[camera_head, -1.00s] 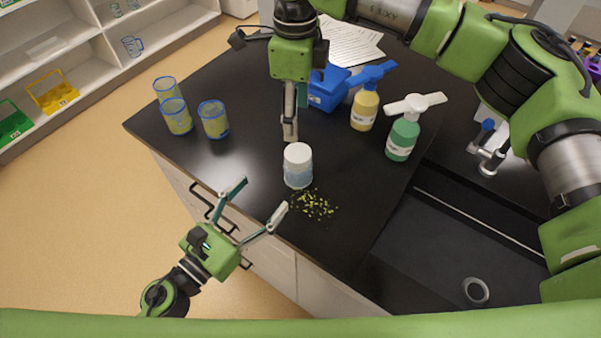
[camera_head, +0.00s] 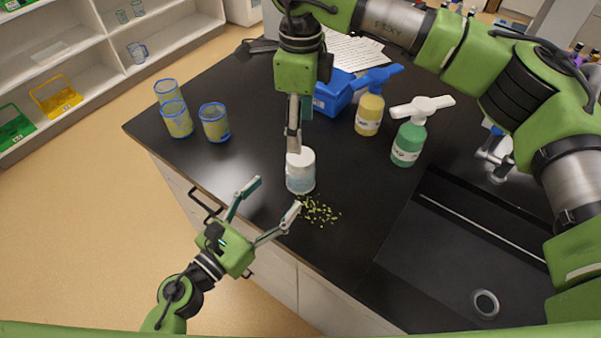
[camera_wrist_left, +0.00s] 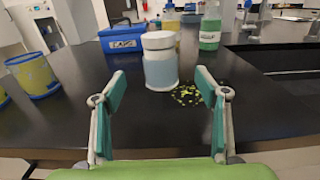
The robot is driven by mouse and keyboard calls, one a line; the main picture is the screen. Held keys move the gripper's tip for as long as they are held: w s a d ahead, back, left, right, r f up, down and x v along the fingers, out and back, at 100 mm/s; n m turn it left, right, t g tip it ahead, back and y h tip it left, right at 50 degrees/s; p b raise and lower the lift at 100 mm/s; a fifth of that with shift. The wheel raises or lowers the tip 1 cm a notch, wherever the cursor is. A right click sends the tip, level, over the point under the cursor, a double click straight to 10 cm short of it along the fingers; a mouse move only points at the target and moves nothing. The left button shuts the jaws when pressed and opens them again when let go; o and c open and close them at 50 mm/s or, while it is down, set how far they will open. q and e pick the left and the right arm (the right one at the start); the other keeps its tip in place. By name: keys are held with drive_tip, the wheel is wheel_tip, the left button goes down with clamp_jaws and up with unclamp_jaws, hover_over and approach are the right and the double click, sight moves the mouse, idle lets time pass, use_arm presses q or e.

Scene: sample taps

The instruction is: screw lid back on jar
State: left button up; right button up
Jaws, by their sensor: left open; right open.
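The jar (camera_head: 300,180) stands upright on the black bench near its front edge, with the white lid (camera_head: 306,158) on its top. I cannot tell how tightly the lid sits. In the left wrist view the jar (camera_wrist_left: 161,70) with its lid (camera_wrist_left: 158,41) stands ahead, beyond the fingertips. My left gripper (camera_head: 276,193) is open and empty, with the jar beyond its fingers. It also shows in the left wrist view (camera_wrist_left: 160,90). My right gripper (camera_head: 297,125) comes down from above at the back of the lid. Its fingers overlap in this view, and I cannot tell whether they touch the lid.
Green crumbs (camera_head: 319,211) lie beside the jar. Several blue-rimmed beakers (camera_head: 214,123) stand at the left. A blue box (camera_head: 331,95), a yellow bottle (camera_head: 369,114) and a green bottle (camera_head: 408,143) stand behind. A sink (camera_head: 450,250) lies at the right.

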sight(301, 156)
use_arm(q)
drive_tip(key=x, duration=1)
drive_tip(key=shift+w+d, duration=0.1)
drive_tip(key=shift+w, duration=0.05)
clamp_jaws()
use_arm(e)
drive_tip(key=n, duration=1.3)
drive_tip(key=shift+n, duration=0.3)
drive_tip(key=n, duration=0.6)
drive_tip(key=shift+n, duration=0.4)
drive_tip(key=n, duration=0.6)
drive_tip(key=shift+n, duration=0.3)
drive_tip(key=shift+f, duration=4)
